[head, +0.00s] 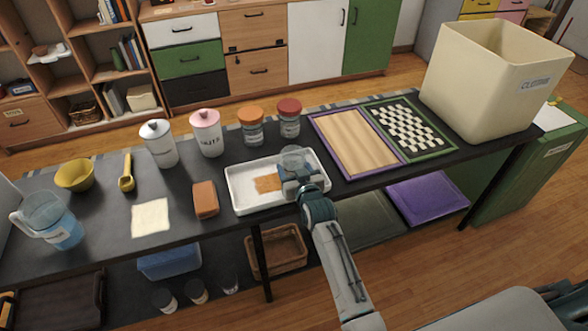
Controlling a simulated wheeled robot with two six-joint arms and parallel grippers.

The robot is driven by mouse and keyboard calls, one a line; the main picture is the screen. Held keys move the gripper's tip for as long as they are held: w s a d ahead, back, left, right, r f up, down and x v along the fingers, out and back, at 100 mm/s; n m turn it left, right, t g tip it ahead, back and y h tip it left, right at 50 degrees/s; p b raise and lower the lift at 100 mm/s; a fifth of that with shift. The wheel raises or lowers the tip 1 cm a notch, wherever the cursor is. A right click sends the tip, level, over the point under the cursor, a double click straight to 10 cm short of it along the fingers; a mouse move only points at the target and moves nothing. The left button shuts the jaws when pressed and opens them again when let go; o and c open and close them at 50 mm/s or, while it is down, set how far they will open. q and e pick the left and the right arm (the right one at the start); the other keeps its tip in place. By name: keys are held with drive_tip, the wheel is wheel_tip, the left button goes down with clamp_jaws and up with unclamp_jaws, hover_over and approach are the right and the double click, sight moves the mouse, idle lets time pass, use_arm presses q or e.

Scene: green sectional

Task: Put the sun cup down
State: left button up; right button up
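A grey, clear-looking cup (291,157) is at the white tray (238,200) in the middle of the table. I take it for the sun cup, but no sun mark shows. My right gripper (298,181) reaches in from the lower right and appears shut on the cup. The gripper hides the cup's lower part, so I cannot tell whether its base touches the tray. An orange-brown patch (267,184) lies in the tray, left of the gripper. My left gripper is not in view.
Lidded jars (252,131) stand behind the tray. A brown block (205,199) and cream cloth (151,218) lie left of it. A wooden board (352,143), checkered board (408,128) and large cream bin (480,85) are right. A jug (50,220) stands far left.

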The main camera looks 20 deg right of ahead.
drive_tip(key=shift+s+a+r, duration=0.15)
drive_tip(key=shift+f, duration=0.2)
drive_tip(key=o, duration=1)
drive_tip(key=shift+r, duration=0.1)
